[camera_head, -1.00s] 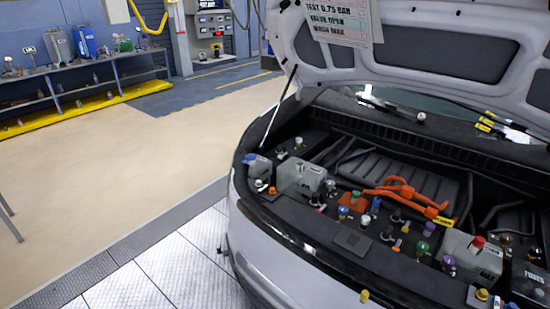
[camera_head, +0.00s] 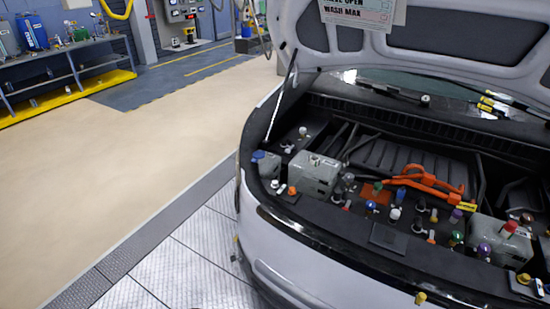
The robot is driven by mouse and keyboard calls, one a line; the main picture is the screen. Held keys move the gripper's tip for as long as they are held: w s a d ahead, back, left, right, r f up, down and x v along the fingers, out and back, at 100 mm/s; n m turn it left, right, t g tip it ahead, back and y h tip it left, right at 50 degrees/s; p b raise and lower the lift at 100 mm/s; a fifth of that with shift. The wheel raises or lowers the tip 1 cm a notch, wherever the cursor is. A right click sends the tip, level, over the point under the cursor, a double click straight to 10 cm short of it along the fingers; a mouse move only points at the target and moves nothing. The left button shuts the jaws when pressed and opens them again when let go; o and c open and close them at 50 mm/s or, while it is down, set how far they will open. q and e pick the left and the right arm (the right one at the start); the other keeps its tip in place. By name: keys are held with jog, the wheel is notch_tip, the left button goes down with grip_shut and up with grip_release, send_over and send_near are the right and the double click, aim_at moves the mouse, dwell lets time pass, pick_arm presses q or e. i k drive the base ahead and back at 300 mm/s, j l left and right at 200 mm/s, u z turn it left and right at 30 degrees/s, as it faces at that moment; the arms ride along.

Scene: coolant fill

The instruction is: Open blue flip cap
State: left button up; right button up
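A blue cap (camera_head: 258,155) sits at the far left corner of the open engine bay, beside a grey box-shaped tank (camera_head: 314,174). It looks closed, but it is too small to be sure. Other blue-topped parts stand further right: one near the orange cable (camera_head: 400,193) and a smaller one (camera_head: 370,205) in front of the orange plate. I cannot tell for certain which of these is the flip cap. Neither of my grippers is in view.
The raised hood (camera_head: 440,45) hangs over the bay, held by a thin prop rod (camera_head: 281,95). Orange cables (camera_head: 425,180) and many coloured caps crowd the bay. The floor (camera_head: 110,185) left of the car is clear. A workbench (camera_head: 60,60) stands at the back left.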

aim_at(259, 155)
jog(key=i+j+z, duration=0.15)
jog(key=j+z, duration=0.7)
jog(key=i+j+z, duration=0.15)
jog(key=j, duration=0.2)
jog(key=i+j+z, duration=0.15)
jog(key=j, duration=0.25)
jog(key=i+j+z, duration=0.15)
jog(key=j, duration=0.25)
jog(key=i, duration=0.05)
